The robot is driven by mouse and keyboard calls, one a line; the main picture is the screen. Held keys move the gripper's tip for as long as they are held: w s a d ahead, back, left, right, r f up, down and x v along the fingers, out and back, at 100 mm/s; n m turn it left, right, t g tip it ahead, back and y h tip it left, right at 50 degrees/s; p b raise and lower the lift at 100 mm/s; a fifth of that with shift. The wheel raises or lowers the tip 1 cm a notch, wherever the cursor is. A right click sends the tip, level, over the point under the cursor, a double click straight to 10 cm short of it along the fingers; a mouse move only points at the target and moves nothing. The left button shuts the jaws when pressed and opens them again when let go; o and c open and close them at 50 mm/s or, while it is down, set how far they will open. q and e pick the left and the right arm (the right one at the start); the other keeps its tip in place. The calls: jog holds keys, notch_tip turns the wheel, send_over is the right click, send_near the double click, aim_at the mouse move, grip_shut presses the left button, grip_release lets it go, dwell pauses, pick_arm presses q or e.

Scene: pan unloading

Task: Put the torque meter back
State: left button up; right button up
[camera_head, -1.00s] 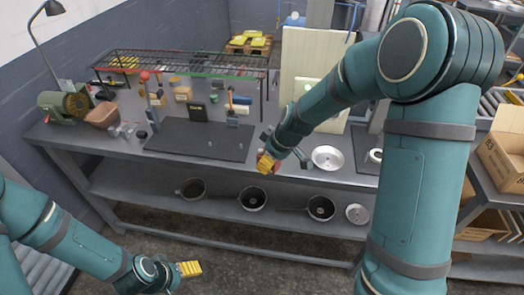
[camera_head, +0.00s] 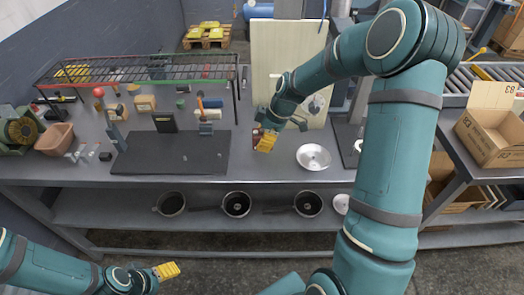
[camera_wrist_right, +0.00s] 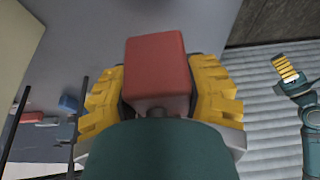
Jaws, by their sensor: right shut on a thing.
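My right gripper (camera_head: 266,141) hangs over the workbench (camera_head: 262,168), left of a round metal lid. Its yellow fingers (camera_wrist_right: 160,95) are shut on a red, block-shaped thing (camera_wrist_right: 157,68), which I take for the torque meter. Only one face of it shows clearly in the right wrist view. In the head view a small red part (camera_head: 257,133) shows beside the fingers. My left gripper (camera_head: 166,271) is low at the bottom left, in front of the bench. Its yellow fingers look close together, but I cannot tell if they are shut.
A black mat (camera_head: 150,160) lies on the bench, with tools and small boxes behind it under a wire rack (camera_head: 140,68). The metal lid (camera_head: 313,157) lies to the right. Several pans stand on the lower shelf (camera_head: 120,207). An open cardboard box (camera_head: 490,140) is at the far right.

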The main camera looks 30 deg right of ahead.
aim_at(263, 157)
jog(key=shift+w+f, duration=0.1)
jog(key=shift+f, duration=2.5)
jog(key=shift+b, duration=0.35)
jog(key=o, duration=1.3)
jog(key=shift+f, duration=0.1)
jog(key=shift+r, duration=0.35)
jog(key=p+v, duration=0.1)
jog(key=v, duration=1)
jog(key=shift+s+r, duration=0.2)
jog(key=shift+r, duration=0.05)
